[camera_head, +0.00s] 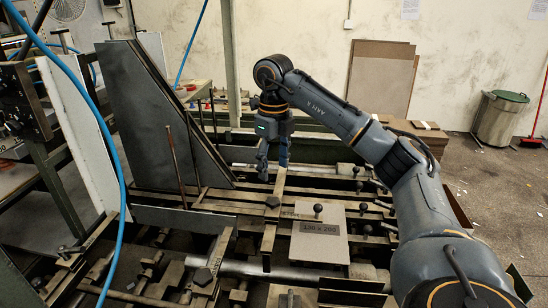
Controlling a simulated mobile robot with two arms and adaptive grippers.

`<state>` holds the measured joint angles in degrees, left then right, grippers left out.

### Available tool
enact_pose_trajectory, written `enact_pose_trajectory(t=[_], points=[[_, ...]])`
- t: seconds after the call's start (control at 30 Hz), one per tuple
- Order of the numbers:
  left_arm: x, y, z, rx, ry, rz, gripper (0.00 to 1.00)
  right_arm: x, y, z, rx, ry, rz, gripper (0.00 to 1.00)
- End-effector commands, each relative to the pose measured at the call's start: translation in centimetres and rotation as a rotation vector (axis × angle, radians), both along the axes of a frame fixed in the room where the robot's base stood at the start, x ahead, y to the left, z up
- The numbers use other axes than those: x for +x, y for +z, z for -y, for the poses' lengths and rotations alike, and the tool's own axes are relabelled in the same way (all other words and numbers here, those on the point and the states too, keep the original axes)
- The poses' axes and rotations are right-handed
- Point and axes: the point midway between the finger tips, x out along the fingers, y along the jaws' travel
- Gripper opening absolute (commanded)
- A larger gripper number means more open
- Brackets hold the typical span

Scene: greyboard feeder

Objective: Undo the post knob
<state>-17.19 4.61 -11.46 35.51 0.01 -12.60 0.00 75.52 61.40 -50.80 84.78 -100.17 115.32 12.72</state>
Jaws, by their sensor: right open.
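My right gripper (273,170) points down over the feeder bed, its fingers apart and nothing seen between them. Its fingertips are close to the far end of a narrow tan bar (275,188). A dark knob (272,201) sits on this bar, nearer to the camera than the fingers and apart from them. Other dark knobs stand to the right: a ball knob (318,208) over the labelled board and another knob (363,208) beside it. I cannot tell for sure which one is the post knob. My left gripper is not in view.
A grey board (320,236) with a size label lies on the bed. A tall grey slanted plate (150,115) and a blue hose (112,150) stand at the left. A green upright (231,60) rises behind the gripper. Boards (380,80) lean on the back wall.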

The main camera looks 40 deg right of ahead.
Motion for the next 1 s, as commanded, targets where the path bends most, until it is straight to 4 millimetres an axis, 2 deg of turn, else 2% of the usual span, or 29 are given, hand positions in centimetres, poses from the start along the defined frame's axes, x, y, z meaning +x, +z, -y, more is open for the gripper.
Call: enact_pose_trajectory(t=[0.13, 0.3, 1.0], points=[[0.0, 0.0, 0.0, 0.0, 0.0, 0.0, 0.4, 0.0, 1.3, 0.0, -0.001, -0.001, 0.002, 0.59], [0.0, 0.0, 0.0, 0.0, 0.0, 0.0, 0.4, 0.0, 2.0, 0.1, -0.001, -0.002, 0.0, 0.59], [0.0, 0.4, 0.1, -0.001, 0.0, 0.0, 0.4, 0.0, 2.5, 0.1, 0.0, -0.002, -0.001, 0.59]])
